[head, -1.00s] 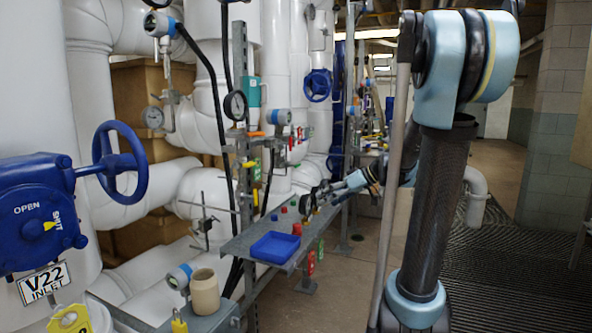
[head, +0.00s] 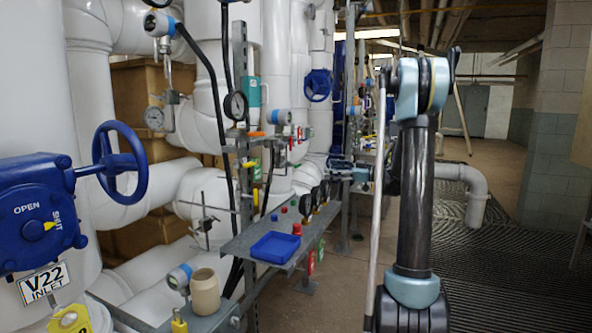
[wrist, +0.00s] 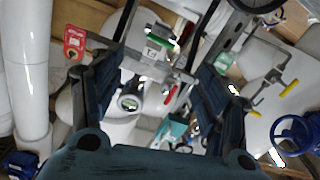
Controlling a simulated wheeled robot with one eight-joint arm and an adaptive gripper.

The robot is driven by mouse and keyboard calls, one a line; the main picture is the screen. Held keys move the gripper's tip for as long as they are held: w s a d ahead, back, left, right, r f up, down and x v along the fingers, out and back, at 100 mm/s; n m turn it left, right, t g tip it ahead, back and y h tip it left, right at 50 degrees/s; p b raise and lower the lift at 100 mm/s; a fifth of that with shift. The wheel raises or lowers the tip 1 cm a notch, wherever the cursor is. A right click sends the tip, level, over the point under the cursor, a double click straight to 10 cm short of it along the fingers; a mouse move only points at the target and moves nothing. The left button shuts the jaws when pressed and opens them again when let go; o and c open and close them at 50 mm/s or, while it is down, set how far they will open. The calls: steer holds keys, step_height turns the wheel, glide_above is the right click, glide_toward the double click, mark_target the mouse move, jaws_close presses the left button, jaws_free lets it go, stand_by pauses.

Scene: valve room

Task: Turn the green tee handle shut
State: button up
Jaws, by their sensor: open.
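A green tee handle (wrist: 158,41) shows in the upper middle of the wrist view, on pipe fittings with a small white tag below it. My gripper (wrist: 165,60) is open; its dark fingers stand on either side of the handle in the picture, with nothing seen between them touching. The distance to the handle cannot be told. In the head view my gripper (head: 338,168) is small, above the far part of the grey shelf, and points left towards the pipes. I cannot make out the tee handle surely in the head view.
The wrist view shows a red handle (wrist: 172,95), a yellow handle (wrist: 288,88), a red tag (wrist: 74,42) and a blue handwheel (wrist: 294,134). In the head view the shelf (head: 240,244) holds a blue tray (head: 276,247) and gauges. The floor at right is clear.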

mark_target(299, 166)
steer(key=x, duration=1.7)
steer(key=shift+c, duration=0.5)
steer(key=c, duration=1.1)
